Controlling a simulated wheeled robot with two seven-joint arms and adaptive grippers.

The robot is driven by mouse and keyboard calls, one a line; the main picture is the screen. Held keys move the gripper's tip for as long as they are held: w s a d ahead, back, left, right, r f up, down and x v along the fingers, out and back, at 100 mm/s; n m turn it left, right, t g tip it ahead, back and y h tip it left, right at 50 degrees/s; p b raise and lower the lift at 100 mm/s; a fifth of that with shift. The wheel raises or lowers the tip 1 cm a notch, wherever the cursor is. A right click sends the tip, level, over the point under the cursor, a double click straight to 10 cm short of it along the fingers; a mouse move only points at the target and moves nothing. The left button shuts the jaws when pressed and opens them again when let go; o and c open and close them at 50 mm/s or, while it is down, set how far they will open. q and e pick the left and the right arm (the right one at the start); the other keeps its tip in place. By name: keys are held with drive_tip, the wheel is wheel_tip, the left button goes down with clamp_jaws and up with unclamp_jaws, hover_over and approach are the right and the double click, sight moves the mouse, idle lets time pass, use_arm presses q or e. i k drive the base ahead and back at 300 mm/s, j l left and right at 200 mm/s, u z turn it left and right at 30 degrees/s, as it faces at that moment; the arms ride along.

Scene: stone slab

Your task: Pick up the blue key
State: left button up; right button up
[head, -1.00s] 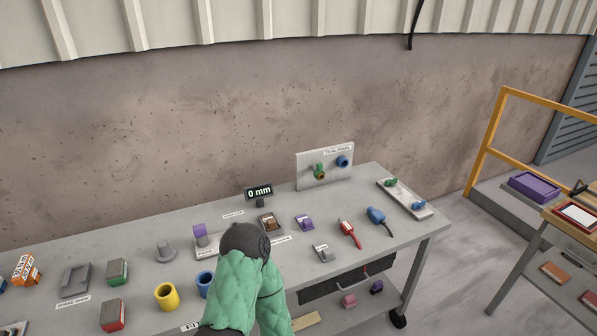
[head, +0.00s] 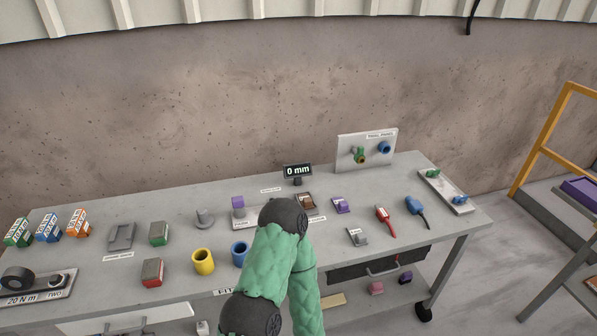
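A small blue piece (head: 459,199), which looks like the blue key, lies in the front part of a pale tray (head: 461,208) at the right end of the grey workbench. A similar green piece (head: 433,174) lies in the back part of the same tray. The pieces are too small for me to make out their exact shape. One of my green-sleeved arms rises from the bottom middle, well to the left of the tray, and hides part of the bench. Neither of my grippers is in view.
An upright panel (head: 352,143) with a green and a blue fitting stands behind the tray. A red-handled tool (head: 386,221) and a blue-handled tool (head: 416,211) lie to its left. Cups, blocks and boxes fill the left side. A yellow rail (head: 536,150) stands right of the bench.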

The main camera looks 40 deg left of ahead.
sight(50, 233)
drive_tip(key=u, duration=2.95)
drive_tip(key=i+j+u, duration=0.25)
drive_tip(key=i, duration=0.2)
